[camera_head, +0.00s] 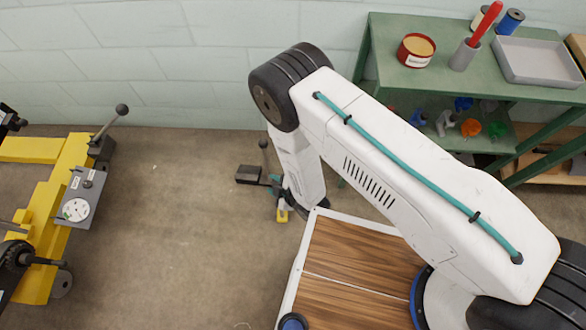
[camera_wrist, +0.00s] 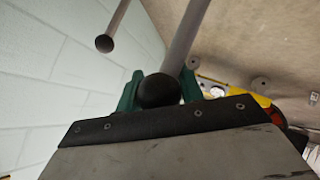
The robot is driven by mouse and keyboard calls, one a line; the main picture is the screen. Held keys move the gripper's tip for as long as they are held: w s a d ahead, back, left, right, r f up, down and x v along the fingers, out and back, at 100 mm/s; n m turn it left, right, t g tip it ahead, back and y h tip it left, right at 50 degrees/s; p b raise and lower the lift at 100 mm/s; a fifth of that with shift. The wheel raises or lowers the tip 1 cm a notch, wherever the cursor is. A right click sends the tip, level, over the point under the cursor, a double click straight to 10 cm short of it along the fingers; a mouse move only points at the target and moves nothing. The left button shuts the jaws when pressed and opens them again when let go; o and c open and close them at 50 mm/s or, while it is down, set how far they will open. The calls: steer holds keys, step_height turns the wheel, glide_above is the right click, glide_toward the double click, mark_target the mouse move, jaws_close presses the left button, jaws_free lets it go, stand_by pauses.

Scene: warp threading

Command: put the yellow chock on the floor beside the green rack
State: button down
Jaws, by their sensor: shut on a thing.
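My gripper (camera_head: 275,185) is low over the floor beyond my bent arm, partly hidden by my forearm. In the wrist view its green fingers (camera_wrist: 162,76) are shut on a round black knob (camera_wrist: 158,91), with a grey rod (camera_wrist: 184,38) running away behind it. A small yellow thing (camera_head: 282,215), probably the yellow chock, shows just below the gripper in the head view. My arm hides part of it, and I cannot tell whether the knob and rod belong to it. The green rack (camera_head: 400,30) stands against the wall at right.
A thin lever with a dark ball (camera_head: 264,144) stands near the gripper; a dark block (camera_head: 247,174) is just left. A yellow machine (camera_head: 50,205) with a gauge box and lever stands at far left. The floor (camera_head: 170,220) between is clear. The pale block wall (camera_head: 150,60) is behind.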

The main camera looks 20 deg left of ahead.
steer(key=w+d+f, duration=0.1)
steer(key=w+f, duration=0.1)
steer(key=w, duration=0.5)
steer(key=w+d+f, duration=0.1)
steer(key=w+f, duration=0.1)
steer(key=w, duration=0.6)
steer(key=shift+w+f, duration=0.3)
steer(key=shift+f, duration=0.1)
steer(key=c, duration=0.9)
jaws_free()
steer(key=shift+s+d+f, duration=0.1)
steer(key=v, duration=1.2)
